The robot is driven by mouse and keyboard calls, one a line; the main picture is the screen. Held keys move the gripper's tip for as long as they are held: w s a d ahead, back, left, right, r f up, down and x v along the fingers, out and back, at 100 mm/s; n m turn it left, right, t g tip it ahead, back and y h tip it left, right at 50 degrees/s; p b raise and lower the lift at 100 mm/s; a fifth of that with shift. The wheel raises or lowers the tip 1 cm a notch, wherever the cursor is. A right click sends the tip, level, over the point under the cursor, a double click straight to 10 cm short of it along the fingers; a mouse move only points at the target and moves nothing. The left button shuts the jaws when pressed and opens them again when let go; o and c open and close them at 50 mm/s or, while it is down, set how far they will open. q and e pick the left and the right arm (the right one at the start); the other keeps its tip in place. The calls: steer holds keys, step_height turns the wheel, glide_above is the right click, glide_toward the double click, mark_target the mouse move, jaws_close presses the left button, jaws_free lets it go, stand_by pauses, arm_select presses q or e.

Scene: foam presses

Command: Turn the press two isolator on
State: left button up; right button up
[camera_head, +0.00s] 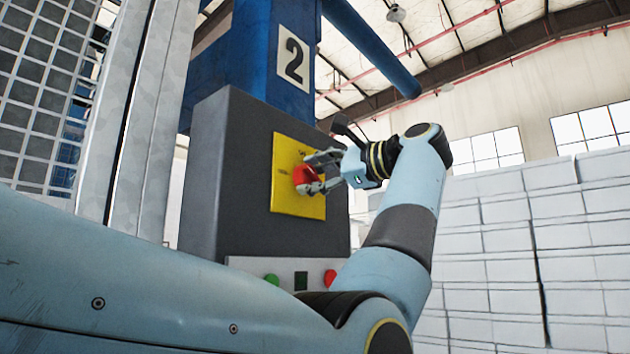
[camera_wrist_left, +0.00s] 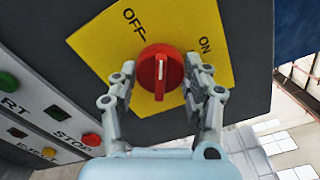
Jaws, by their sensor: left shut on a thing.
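The press two isolator is a round red knob (camera_head: 305,176) on a yellow plate (camera_head: 285,200), on the dark box under the number 2. In the left wrist view the knob (camera_wrist_left: 150,72) has a raised ridge with a pale line. The ridge runs nearly upright in that view, its upper end between the words OFF and ON. My left gripper (camera_head: 322,172) reaches the knob from the right. In the wrist view its fingers (camera_wrist_left: 158,88) are on both sides of the knob, shut on it. They hide part of its edges. My right gripper is not in view.
Below the plate is a panel with a green button (camera_head: 272,279) and a red button (camera_head: 330,277); the wrist view shows the labels START and STOP. A mesh guard (camera_head: 40,90) stands at left. White stacked blocks (camera_head: 490,260) fill the right.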

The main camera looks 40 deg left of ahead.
arm_select(q)
steer(key=m, duration=0.3)
steer(key=shift+f, duration=0.1)
steer(key=m, duration=0.2)
steer(key=shift+m, duration=0.3)
steer(key=m, duration=0.2)
steer(key=shift+m, duration=0.4)
steer(key=shift+m+p, duration=0.65)
steer(key=shift+m, duration=1.15)
steer(key=o, duration=1.2)
steer(key=shift+c, duration=0.2)
